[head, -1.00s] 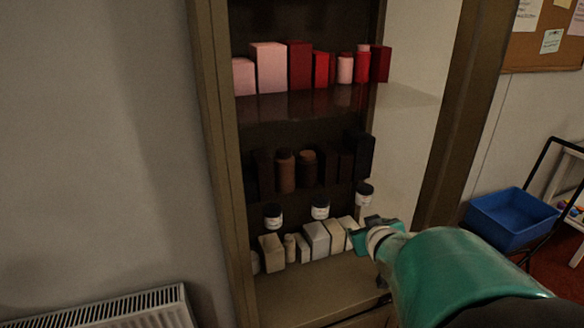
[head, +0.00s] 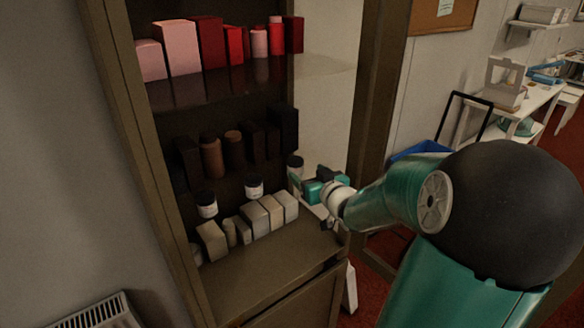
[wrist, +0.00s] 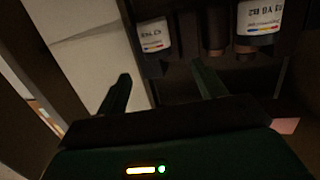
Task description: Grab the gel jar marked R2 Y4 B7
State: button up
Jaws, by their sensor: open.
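Three small jars with dark lids and white labels stand in the cabinet: a left jar (head: 207,206), a middle jar (head: 254,189) and a right jar (head: 294,170). My gripper (head: 302,184) is beside the right jar and partly covers it. In the wrist view my gripper (wrist: 162,86) has its two fingers spread with nothing between them. A labelled jar (wrist: 153,38) lies beyond the fingers, and another labelled jar (wrist: 258,20) is at the upper right. The labels appear upside down with coloured marks; I cannot read R2 Y4 B7 with certainty on any.
Pale boxes (head: 256,218) line the lower shelf below the jars. Dark boxes and brown containers (head: 211,158) stand behind. The cabinet's pale right wall (wrist: 88,55) is close to my gripper. Pink and red boxes (head: 178,48) fill the upper shelf. The lower shelf's front (head: 265,262) is bare.

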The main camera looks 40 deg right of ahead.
aim_at(291, 158)
jog(key=x, duration=0.6)
jog(key=shift+x, duration=2.65)
jog(key=shift+d+r, duration=0.2)
jog(key=c, duration=1.1)
